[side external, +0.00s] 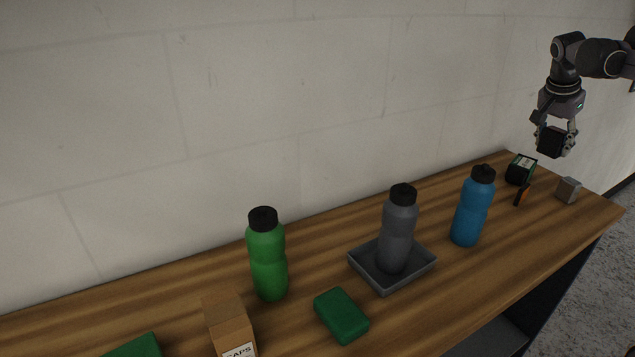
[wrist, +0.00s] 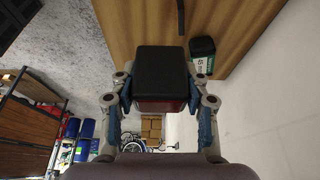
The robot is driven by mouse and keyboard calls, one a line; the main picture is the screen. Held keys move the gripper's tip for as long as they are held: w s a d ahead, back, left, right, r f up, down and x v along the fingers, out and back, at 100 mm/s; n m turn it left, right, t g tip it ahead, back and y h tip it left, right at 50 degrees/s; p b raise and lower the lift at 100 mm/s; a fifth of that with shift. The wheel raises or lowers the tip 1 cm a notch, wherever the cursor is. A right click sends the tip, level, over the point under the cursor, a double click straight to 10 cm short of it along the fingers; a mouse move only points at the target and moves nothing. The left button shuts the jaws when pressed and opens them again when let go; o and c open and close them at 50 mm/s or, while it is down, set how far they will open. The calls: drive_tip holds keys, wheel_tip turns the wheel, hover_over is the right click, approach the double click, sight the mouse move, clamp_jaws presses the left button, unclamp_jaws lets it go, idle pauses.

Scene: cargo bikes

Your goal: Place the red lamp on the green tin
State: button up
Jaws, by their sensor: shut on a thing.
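My gripper (side external: 555,130) is raised above the far right end of the bench. It is shut on a dark, boxy thing, black on most sides. In the wrist view the held thing has a dark red face between the fingers, so I take it as the red lamp (wrist: 160,104); its black end (wrist: 160,70) faces away from the wrist. A green, rounded block (side external: 341,316), likely the green tin, lies flat near the front edge, far from my gripper. A second green thing (side external: 135,347) is cut off at the bottom left.
Below my gripper are a black box with a green band (side external: 521,170), an orange-and-black item (side external: 522,194) and a grey cube (side external: 569,189). Green (side external: 268,260) and blue (side external: 472,210) bottles stand upright. A grey bottle (side external: 398,230) stands in a grey tray (side external: 380,288). A cardboard box (side external: 229,325) stands front left.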

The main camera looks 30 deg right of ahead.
drive_tip(key=shift+w+a+r, duration=0.15)
drive_tip(key=shift+r, duration=0.35)
drive_tip(key=shift+w+a+r, duration=0.1)
drive_tip(key=shift+r, duration=0.35)
drive_tip(key=w+a+n+t+y, duration=0.1)
drive_tip(key=w+a+n+t, duration=0.1)
drive_tip(key=w+a+n, duration=0.8)
drive_tip(key=w+a+n+t+y, duration=0.25)
drive_tip(key=w+a, duration=0.55)
drive_tip(key=a, duration=0.7)
drive_tip(key=w+a+n+y, duration=0.3)
drive_tip(key=a+n, duration=0.7)
drive_tip(key=a, duration=1.3)
drive_tip(key=n+g+y, duration=0.3)
drive_tip(key=n+g, duration=0.2)
drive_tip(key=n, duration=0.8)
hover_over(117, 349)
drive_tip(key=s+d, duration=0.1)
drive_tip(key=s, duration=0.2)
drive_tip(key=shift+t+h, duration=0.25)
drive_tip(key=f, duration=1.2)
drive_tip(key=shift+d, duration=0.2)
drive_tip(key=shift+f, duration=2.1)
